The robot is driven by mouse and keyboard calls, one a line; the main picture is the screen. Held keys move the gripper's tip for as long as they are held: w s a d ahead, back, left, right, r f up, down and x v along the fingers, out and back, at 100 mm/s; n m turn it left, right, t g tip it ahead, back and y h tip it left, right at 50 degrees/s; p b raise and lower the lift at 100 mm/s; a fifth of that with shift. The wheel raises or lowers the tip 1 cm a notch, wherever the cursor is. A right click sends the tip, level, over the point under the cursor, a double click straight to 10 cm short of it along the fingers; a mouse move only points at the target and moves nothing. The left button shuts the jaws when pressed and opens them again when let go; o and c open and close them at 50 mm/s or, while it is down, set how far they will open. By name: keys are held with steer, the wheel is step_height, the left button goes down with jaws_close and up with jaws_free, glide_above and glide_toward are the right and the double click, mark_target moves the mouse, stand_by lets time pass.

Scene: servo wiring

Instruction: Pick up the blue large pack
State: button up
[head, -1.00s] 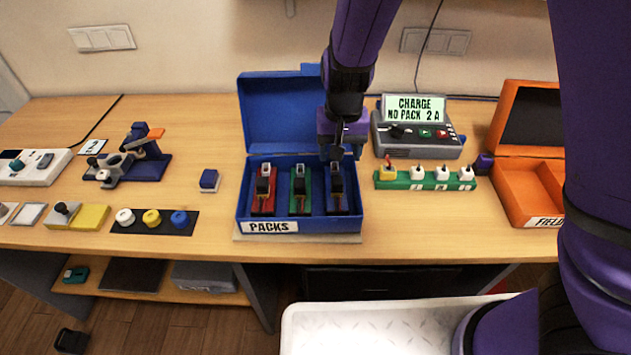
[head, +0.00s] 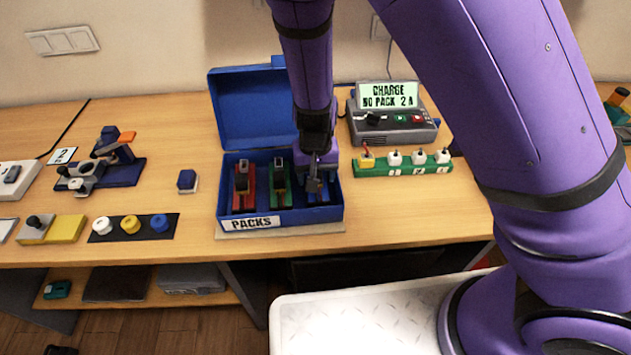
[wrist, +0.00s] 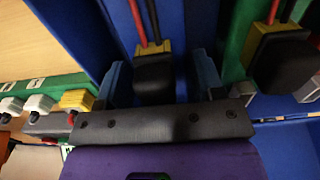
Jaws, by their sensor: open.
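The blue large pack (head: 322,198) stands in the right compartment of the blue PACKS case (head: 283,219), largely hidden by my gripper in the head view. In the wrist view its black plug (wrist: 153,78) with yellow end and red and black wires shows against blue. My gripper (head: 318,183) is over it, pointing down. In the wrist view my gripper's fingers (wrist: 161,80) are apart, one on each side of the black plug. Whether they touch the pack cannot be told.
A green pack (head: 279,190) stands just left of the blue one, and a red pack (head: 244,190) beyond it. The case's raised lid (head: 240,110) is behind. A charger (head: 392,128) and green connector strip (head: 403,168) lie to the right.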

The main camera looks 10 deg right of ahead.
steer(key=shift+f, duration=0.2)
steer(key=c, duration=1)
steer(key=shift+r, duration=0.1)
